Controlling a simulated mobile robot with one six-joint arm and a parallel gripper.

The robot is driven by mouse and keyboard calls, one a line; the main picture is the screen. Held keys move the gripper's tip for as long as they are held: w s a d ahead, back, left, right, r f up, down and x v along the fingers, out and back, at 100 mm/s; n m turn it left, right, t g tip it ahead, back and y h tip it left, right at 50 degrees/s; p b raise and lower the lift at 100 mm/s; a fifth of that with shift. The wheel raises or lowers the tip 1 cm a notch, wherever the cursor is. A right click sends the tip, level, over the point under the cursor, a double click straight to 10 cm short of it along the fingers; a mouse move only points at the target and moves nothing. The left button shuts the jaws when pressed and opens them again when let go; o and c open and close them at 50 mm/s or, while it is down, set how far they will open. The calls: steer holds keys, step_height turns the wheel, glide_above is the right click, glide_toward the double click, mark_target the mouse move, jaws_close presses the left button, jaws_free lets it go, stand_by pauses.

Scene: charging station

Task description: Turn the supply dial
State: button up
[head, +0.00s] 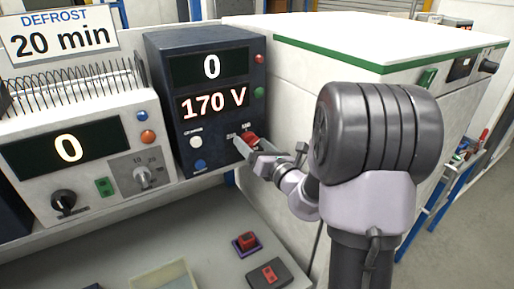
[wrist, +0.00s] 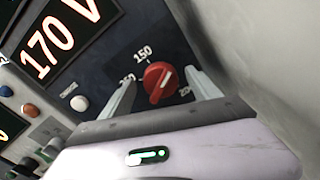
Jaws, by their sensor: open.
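The supply dial is a red knob (head: 249,138) on the lower right of a dark blue supply box (head: 162,115), and the box's displays read 0 and 170 V. In the wrist view the red knob (wrist: 160,82) has a white pointer line and white scale marks around it, with 150 above it. My gripper (head: 255,150) is at the dial in the head view. In the wrist view my gripper (wrist: 162,90) is open, with one finger on each side of the knob. Gaps show between the fingers and the knob. The lower scale numbers are partly hidden by the fingers.
A white unit (head: 75,160) with a 0 display and wire rack stands left. A large white chest (head: 290,90) with a green trim stands close on the right. Small red-buttoned blocks (head: 268,276) and a tray (head: 162,281) lie on the bench below.

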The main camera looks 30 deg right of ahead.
steer(key=s+b, duration=1.1)
steer(key=s, duration=0.6)
steer(key=shift+s+d, duration=0.15)
steer(key=shift+d, duration=0.1)
